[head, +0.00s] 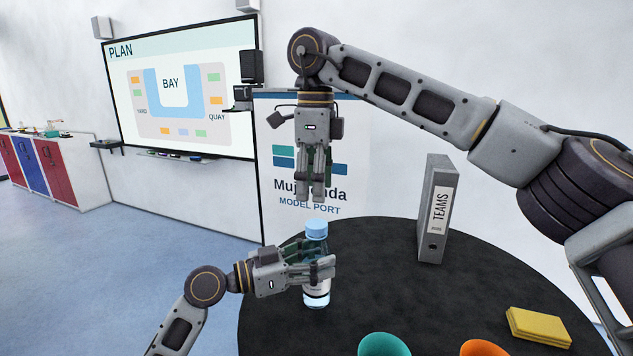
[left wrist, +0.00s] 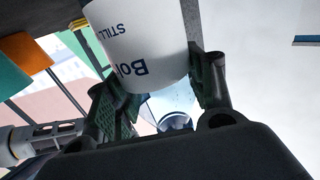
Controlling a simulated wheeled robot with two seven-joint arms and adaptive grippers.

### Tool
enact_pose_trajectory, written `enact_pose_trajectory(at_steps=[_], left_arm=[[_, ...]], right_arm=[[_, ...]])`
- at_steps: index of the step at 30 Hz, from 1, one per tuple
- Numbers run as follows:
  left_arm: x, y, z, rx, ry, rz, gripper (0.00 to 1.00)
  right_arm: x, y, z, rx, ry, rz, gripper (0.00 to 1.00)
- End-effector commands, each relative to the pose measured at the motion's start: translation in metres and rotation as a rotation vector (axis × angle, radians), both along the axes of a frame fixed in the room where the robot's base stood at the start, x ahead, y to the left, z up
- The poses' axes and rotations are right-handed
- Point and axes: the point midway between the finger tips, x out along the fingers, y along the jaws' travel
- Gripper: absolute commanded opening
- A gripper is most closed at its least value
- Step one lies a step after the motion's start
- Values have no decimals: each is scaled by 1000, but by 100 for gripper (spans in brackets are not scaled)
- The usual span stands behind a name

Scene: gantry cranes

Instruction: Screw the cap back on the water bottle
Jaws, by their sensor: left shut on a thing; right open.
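The water bottle (head: 317,294) is clear and bluish with a white label, and stands upright at the left part of the round black table. A light blue cap (head: 316,228) sits on its top; I cannot tell how tightly it is seated. My left gripper (head: 322,268) is shut around the bottle's middle from the left. In the left wrist view the labelled bottle (left wrist: 140,40) is between its fingers. My right gripper (head: 317,196) points straight down above the cap, apart from it, open and empty. Its finger gap looks narrow from here.
On the black table (head: 400,290) a grey binder (head: 437,215) stands at the back right. A teal cup (head: 384,345) and an orange cup (head: 482,348) are at the front edge, with a yellow sponge-like block (head: 538,327) at right. The table's middle is clear.

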Motion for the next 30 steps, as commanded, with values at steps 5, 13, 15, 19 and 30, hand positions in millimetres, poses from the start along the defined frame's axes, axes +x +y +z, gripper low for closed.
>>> enact_pose_trajectory(at_steps=[5,13,15,19,30], left_arm=[[0,0,0,0,0,0,0],[0,0,0,0,0,0,0],[0,0,0,0,0,0,0],[0,0,0,0,0,0,0],[0,0,0,0,0,0,0]], right_arm=[[0,0,0,-2,0,143,57],[0,-1,0,-4,-2,366,57],[0,-1,0,-5,-2,424,57],[0,-1,0,-5,-2,531,57],[0,-2,0,-8,-3,837,57]])
